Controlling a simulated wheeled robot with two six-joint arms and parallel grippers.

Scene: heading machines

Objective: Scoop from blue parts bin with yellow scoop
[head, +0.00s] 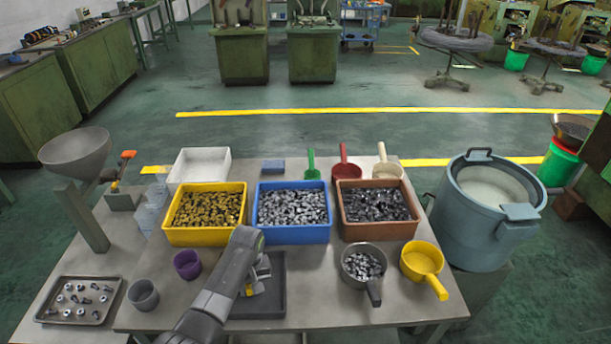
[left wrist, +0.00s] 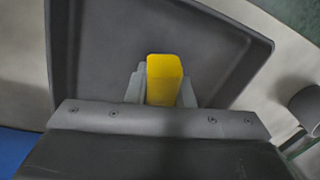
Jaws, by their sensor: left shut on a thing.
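The blue parts bin (head: 292,234) stands in the middle of the table, filled with small silvery parts. The yellow scoop (head: 421,260) lies on the table at the right, its handle pointing front right, apart from both grippers. My left gripper (head: 257,278) is in front of the blue bin, over a dark tray (head: 271,311). It is shut on a yellow piece, which shows between the fingers in the left wrist view (left wrist: 163,80); what it belongs to is not clear. My arm hides part of the tray. My right gripper is not in view.
A yellow bin (head: 206,236) and a brown bin (head: 378,231) flank the blue one. A steel scoop (head: 365,266) full of parts lies beside the yellow scoop. A purple cup (head: 187,264) and grey cup (head: 143,295) stand left. A large blue-grey drum (head: 474,235) is at right.

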